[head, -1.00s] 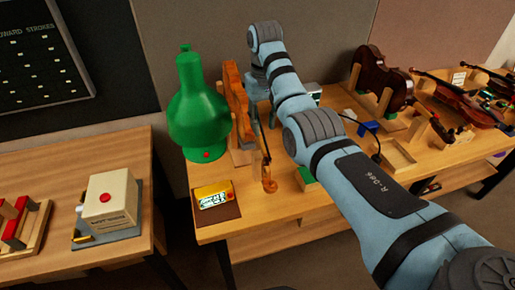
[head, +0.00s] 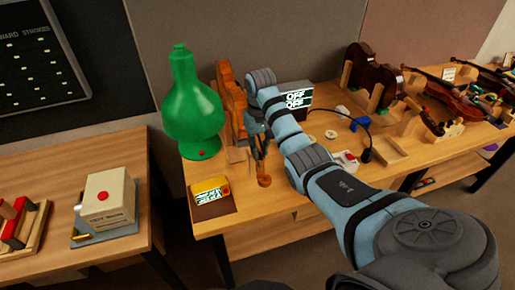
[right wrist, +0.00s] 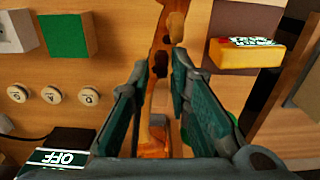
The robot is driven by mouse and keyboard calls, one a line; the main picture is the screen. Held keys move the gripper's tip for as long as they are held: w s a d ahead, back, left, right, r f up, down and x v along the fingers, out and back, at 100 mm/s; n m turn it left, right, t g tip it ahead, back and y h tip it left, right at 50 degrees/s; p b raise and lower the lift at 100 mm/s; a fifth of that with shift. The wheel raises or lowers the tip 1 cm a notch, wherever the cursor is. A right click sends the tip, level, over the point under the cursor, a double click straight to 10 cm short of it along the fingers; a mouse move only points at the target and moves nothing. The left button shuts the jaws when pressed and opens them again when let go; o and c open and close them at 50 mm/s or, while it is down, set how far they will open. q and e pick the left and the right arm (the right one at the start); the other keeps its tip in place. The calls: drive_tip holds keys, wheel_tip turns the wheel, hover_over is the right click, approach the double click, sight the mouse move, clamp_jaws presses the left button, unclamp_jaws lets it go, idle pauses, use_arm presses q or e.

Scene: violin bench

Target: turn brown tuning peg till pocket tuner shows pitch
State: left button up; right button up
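An orange-brown violin (head: 231,97) stands on the bench with its scroll (head: 264,181) toward the front. My right gripper (head: 261,150) is over the violin's neck end. In the right wrist view my right gripper (right wrist: 169,55) is open, its fingers either side of the neck and pegbox (right wrist: 157,75). Dark brown tuning pegs (right wrist: 160,63) show at the pegbox near the fingertips; I cannot tell whether they touch. The yellow pocket tuner (head: 210,190) lies on a brown mat left of the scroll, its small screen lit but unreadable. My left gripper is out of view.
A display reading OFF (head: 296,97) is behind my right arm. More violins (head: 450,95) lie at the right. A beige box with a red button (head: 108,200) sits on the left table.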

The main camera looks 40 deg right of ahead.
drive_tip(key=shift+w, duration=0.1)
clamp_jaws()
drive_tip(key=shift+a+n, duration=0.1)
drive_tip(key=shift+n, duration=0.5)
drive_tip(key=shift+o, duration=2.4)
unclamp_jaws()
drive_tip(key=shift+w, duration=0.1)
